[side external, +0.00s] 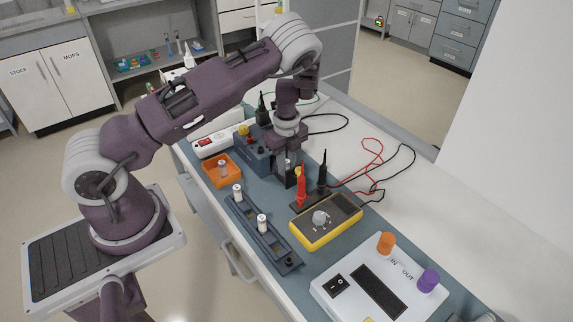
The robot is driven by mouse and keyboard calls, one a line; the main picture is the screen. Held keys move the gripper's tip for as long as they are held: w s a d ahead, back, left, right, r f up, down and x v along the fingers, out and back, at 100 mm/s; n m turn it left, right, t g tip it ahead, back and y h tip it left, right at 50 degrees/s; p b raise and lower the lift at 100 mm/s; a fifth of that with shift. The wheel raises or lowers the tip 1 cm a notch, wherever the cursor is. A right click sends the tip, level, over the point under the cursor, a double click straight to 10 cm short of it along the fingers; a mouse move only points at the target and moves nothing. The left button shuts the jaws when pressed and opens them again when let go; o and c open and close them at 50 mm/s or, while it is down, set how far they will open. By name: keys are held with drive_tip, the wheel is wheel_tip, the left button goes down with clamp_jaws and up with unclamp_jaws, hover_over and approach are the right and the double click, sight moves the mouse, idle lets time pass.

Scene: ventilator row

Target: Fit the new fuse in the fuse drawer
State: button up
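My gripper (287,172) points down beside the blue-grey box and just behind the red probe. It is too small here to show whether it is open or holds anything. I cannot tell which part is the fuse drawer.
A blue-grey box (248,151) with coloured knobs stands behind the orange tray. Red (301,186) and black (322,175) probes stand upright close to my gripper, their leads looping right. A yellow meter (325,221) and a white unit (360,292) with orange and purple ports stand nearer.

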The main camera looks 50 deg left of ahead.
drive_tip(key=o, duration=0.4)
drive_tip(key=shift+r, duration=0.1)
